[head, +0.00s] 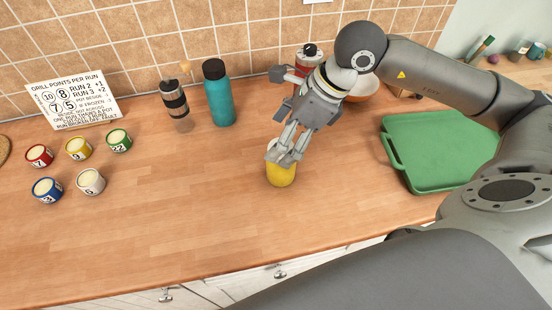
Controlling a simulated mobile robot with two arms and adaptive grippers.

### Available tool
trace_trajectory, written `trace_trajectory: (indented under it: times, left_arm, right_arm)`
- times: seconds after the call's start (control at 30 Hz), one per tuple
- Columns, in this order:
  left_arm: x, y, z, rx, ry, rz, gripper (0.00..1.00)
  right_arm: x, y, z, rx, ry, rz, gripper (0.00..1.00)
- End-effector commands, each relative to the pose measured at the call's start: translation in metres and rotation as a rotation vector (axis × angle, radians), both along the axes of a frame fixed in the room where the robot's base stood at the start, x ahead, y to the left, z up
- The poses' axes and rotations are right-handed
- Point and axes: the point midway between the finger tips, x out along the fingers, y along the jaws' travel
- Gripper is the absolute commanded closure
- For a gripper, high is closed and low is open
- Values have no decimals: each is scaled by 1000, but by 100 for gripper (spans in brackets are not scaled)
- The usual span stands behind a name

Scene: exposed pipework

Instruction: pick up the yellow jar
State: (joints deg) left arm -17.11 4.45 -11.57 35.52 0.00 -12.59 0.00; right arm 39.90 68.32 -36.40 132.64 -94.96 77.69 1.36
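The yellow jar (281,176) stands upright on the wooden counter, near the middle of the head view. My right gripper (285,157) reaches down from the upper right, with its fingertips at the top of the jar. The fingers cover the jar's upper part. I cannot tell whether they are closed on it or only around it. My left gripper is not in view.
Several small numbered pots, including a red one (39,156) and a yellow one (78,148), stand at left before a sign (72,98). A shaker (176,106) and teal bottle (218,93) stand behind. A green tray (432,150) lies right. The front-left counter is clear.

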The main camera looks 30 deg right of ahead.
Motion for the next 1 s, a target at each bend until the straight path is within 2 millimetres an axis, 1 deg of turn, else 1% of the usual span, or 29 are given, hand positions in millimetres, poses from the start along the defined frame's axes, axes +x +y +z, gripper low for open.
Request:
trace_trajectory:
  times: [0.03, 0.07, 0.1, 0.17, 0.4, 0.57, 0.67, 0.8, 0.9, 1.0]
  left_arm:
    - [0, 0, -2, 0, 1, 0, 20]
    - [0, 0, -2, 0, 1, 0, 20]
    - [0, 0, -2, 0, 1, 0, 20]
    - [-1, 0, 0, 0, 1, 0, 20]
    - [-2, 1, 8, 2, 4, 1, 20]
    - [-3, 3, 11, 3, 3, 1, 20]
    - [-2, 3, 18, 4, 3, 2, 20]
    - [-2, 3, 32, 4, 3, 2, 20]
    - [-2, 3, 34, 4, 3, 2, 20]
    - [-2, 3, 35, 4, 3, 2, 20]
  right_arm:
    - [2, -13, -2, -49, -8, -11, 15]
    - [2, -18, -3, -72, -8, -15, 15]
    - [3, -23, -5, -93, -9, -20, 15]
    - [5, -26, -9, -111, -8, -23, 15]
    - [13, -15, -43, -114, -6, -24, 15]
    - [15, -11, -55, -113, -9, -24, 15]
    - [16, -7, -62, -112, -5, -23, 15]
    - [18, 0, -82, -112, -3, -23, 15]
    - [22, 4, -96, -111, -6, -24, 15]
    - [23, 5, -103, -111, -8, -23, 15]
